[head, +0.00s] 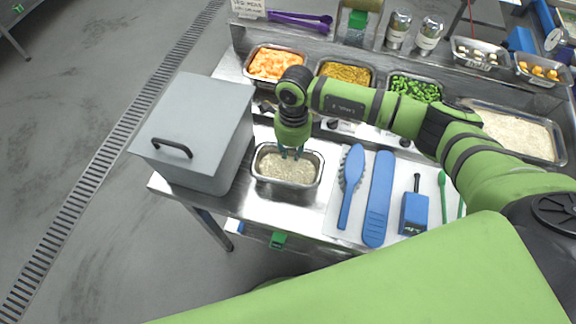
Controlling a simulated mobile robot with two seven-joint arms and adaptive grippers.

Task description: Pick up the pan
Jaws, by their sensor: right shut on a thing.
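A small rectangular metal pan (262,184) holding pale rice-like grain stands at the front of the steel counter, beside the grey box. My right gripper (291,154) points down at the pan's far rim and is shut on it. The fingertips are small here and partly cover the far rim. The pan looks level, and I cannot tell whether it is clear of the counter. My left gripper is not in view.
A grey lidded box (195,130) stands close on the left. Blue brush (351,180), blue paddle (379,195) and blue block-shaped tool (414,213) lie on a white mat at right. Food pans, including orange pieces (276,64), line the back. Floor is open at left.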

